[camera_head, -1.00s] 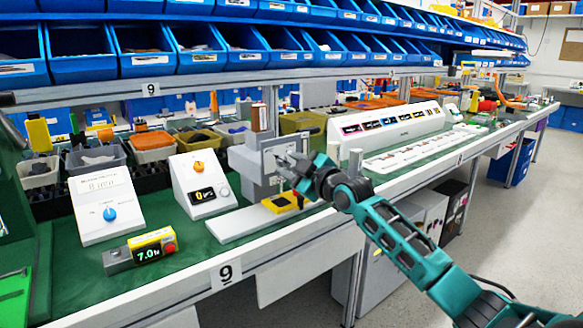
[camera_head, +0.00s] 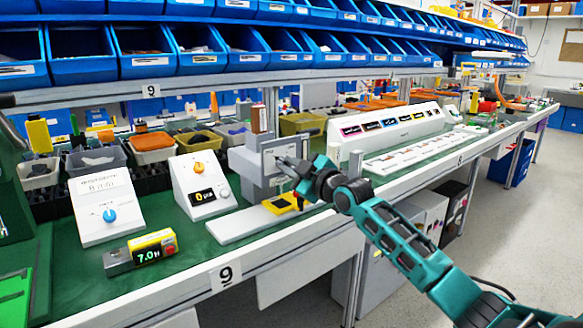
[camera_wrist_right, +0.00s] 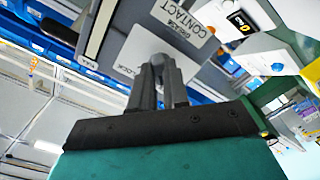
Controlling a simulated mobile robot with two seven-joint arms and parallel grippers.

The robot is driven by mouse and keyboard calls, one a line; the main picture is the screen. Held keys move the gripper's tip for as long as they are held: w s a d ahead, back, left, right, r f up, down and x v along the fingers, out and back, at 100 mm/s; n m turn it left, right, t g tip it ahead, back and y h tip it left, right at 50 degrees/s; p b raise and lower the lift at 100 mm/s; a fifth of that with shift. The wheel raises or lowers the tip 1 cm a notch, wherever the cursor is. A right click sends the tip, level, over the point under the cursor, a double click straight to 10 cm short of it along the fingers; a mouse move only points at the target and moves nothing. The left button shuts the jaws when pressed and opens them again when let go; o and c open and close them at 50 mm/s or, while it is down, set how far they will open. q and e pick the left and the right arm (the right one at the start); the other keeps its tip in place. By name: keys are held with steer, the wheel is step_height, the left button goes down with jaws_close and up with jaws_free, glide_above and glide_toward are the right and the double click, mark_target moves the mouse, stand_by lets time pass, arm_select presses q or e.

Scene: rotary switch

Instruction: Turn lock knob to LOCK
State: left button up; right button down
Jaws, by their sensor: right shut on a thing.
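The lock knob (camera_wrist_right: 157,60) is a small grey knob on a white label plate (camera_wrist_right: 127,60) in the right wrist view. The plate is on the grey fixture (camera_head: 250,165) standing on the bench in the head view. My right gripper (camera_head: 281,162) is at the front face of this fixture. In the wrist view, its two grey fingers (camera_wrist_right: 157,75) are closed around the knob. My left gripper is not in view.
Left of the fixture stand a white box with an orange knob (camera_head: 199,168) and a white panel with a blue knob (camera_head: 109,215). A yellow device with a display (camera_head: 153,248) lies near the front edge. Blue bins (camera_head: 140,65) line the shelf above.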

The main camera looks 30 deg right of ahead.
steer(key=m+p, duration=0.3)
steer(key=shift+r+m, duration=0.15)
steer(key=shift+m, duration=0.25)
steer(key=m+p, duration=0.5)
steer(key=m, duration=0.9)
steer(key=shift+a, duration=0.1)
stand_by(0.4)
steer(key=c, duration=1.1)
jaws_free()
